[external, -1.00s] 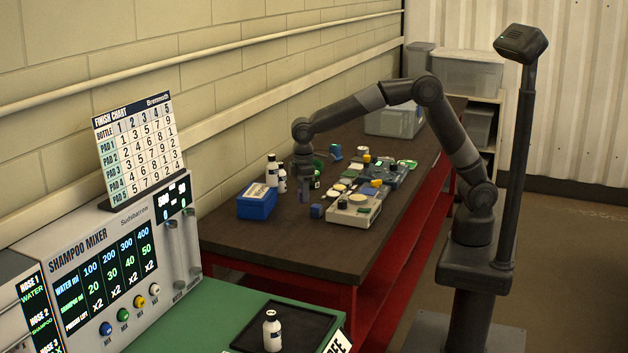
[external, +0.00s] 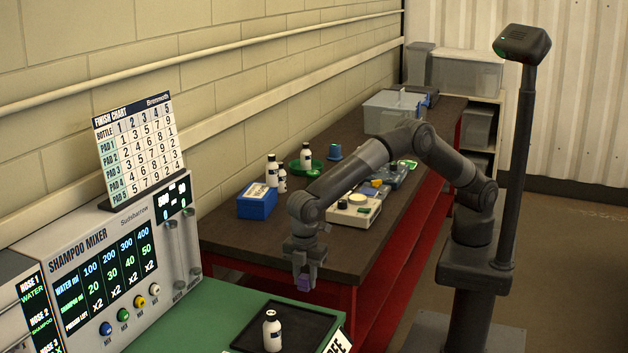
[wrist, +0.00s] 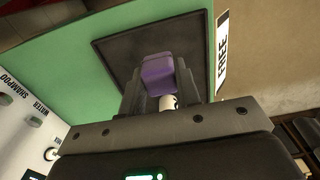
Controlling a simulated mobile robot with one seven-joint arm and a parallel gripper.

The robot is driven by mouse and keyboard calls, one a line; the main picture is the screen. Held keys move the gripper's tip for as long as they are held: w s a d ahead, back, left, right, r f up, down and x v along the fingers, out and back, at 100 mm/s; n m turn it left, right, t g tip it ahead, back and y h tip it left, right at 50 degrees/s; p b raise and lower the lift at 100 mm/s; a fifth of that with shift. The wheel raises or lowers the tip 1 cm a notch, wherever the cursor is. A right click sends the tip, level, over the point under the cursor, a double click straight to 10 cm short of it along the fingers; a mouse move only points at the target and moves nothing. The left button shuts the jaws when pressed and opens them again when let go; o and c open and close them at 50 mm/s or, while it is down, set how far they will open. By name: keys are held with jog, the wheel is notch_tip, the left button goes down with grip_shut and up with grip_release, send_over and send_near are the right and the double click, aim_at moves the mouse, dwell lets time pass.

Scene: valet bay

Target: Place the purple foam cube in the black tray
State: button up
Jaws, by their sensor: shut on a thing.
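My gripper (external: 303,274) is shut on the purple foam cube (external: 303,283), which hangs below the fingers. In the external view it is in the air near the far edge of the black tray (external: 305,322). In the wrist view the cube (wrist: 158,72) is between my fingertips (wrist: 157,85), with the tray (wrist: 118,48) behind and below it. The tray lies flat on a green surface.
A "FREE" sign (external: 338,343) stands by the tray's right side. The shampoo mixer (external: 120,270) is to the left. The dark bench (external: 250,237) behind holds a blue box (external: 257,201), bottles, a green dish (external: 306,167) and a beige box (external: 355,212). The tray's right part is clear.

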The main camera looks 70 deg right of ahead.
aim_at(305, 316)
notch_tip(305, 316, down, 9)
jog(key=shift+f, duration=0.15)
dwell(0.4)
jog(key=shift+f, duration=0.15)
jog(key=o, duration=0.9)
jog(key=shift+o, duration=0.2)
notch_tip(305, 316, up, 12)
jog(key=shift+r, duration=0.15)
